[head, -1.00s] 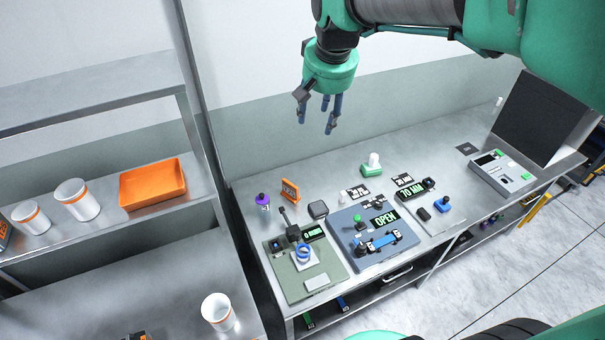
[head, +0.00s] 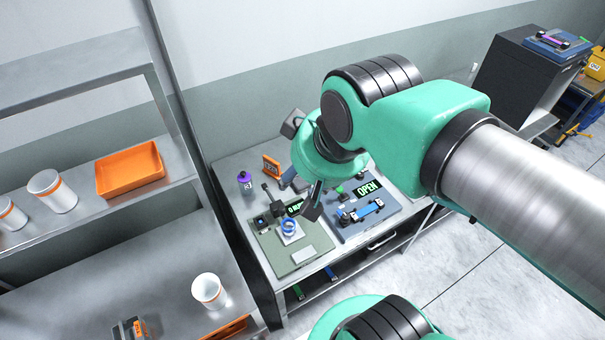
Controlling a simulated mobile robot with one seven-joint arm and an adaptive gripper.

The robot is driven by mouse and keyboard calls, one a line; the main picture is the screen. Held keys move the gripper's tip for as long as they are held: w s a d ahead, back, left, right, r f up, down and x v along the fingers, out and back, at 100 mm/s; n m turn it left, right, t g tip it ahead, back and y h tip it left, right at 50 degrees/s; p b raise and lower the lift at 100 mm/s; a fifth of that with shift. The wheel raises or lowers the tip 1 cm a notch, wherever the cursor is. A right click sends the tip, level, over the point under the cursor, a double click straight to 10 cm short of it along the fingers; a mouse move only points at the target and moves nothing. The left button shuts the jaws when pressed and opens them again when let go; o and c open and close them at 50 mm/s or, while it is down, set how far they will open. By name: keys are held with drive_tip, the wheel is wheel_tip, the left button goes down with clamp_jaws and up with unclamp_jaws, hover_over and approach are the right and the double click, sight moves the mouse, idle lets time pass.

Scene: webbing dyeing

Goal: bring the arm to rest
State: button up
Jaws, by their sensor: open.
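My arm reaches in from the right edge of the head view. My gripper (head: 298,180) hangs over the steel bench, its dark fingers spread and nothing seen between them. The green wrist hides part of the fingers and much of the bench behind. Below it, a green-grey board (head: 285,262) carries a blue ring (head: 288,226) on a white block. Beside it, a blue-grey board (head: 385,228) carries a blue device (head: 360,212) and a display reading OPEN (head: 369,188).
A purple-topped bottle (head: 245,182) and orange stand (head: 271,166) are near the bench's back left. The left shelf holds an orange tray (head: 130,170) and white cups; another white cup (head: 208,290) stands lower. A dark cabinet (head: 515,75) is at back right. Floor (head: 480,250) is clear.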

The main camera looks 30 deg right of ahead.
drive_tip(key=shift+s+a+f, duration=0.1)
drive_tip(key=shift+s+f, duration=0.1)
drive_tip(key=shift+s, duration=0.05)
wheel_tip(320, 180, down, 12)
drive_tip(key=b, duration=1.2)
drive_tip(key=shift+f, duration=0.2)
